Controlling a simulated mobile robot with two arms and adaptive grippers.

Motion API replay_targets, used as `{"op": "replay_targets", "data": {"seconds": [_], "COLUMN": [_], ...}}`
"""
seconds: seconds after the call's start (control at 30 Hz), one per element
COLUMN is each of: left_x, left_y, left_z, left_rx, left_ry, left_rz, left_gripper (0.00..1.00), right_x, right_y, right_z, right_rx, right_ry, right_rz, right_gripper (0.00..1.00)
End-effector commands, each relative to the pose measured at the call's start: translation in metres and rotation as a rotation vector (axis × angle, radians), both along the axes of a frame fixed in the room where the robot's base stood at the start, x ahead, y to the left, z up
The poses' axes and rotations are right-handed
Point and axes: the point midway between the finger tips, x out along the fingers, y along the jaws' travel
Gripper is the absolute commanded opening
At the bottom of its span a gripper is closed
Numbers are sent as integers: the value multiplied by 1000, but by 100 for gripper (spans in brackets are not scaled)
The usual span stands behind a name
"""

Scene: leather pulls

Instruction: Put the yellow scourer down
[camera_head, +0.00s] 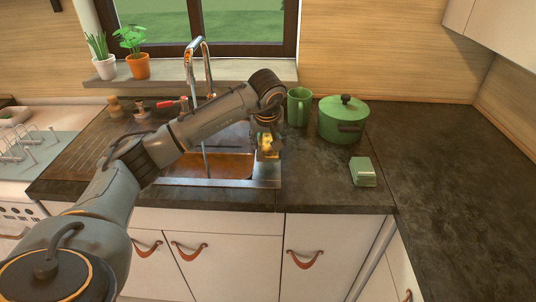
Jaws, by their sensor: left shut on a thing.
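My left arm reaches in from the left across the counter. My left gripper (267,135) points down over the right end of the sink (222,166). It is shut on the yellow scourer (268,152), a small yellow piece at its fingertips. The fingers and the arm hide part of the scourer. I cannot tell whether the scourer touches the sink's rim. My right gripper is not in view.
A green mug (298,106) and a green lidded pot (342,122) stand right of the gripper. A small green box-like item (363,172) lies nearer the front edge. The tap (190,65) rises behind my arm. The dark counter (450,190) at the right is clear.

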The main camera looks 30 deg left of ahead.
Motion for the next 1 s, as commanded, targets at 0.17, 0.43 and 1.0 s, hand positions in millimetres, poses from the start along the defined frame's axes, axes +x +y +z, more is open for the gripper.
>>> {"op": "replay_targets", "data": {"seconds": [0.17, 0.43, 1.0], "left_x": [-2, -2, 1], "left_y": [-1, 0, 2], "left_z": [-24, -49, -62], "left_rx": [2, 2, 3], "left_ry": [4, 7, 2], "left_rz": [-1, 1, 0], "left_gripper": [28, 28, 80], "right_x": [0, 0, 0], "right_y": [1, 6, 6], "right_z": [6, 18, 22], "right_rx": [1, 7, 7], "right_ry": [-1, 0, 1], "right_rz": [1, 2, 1], "right_gripper": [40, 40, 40]}}
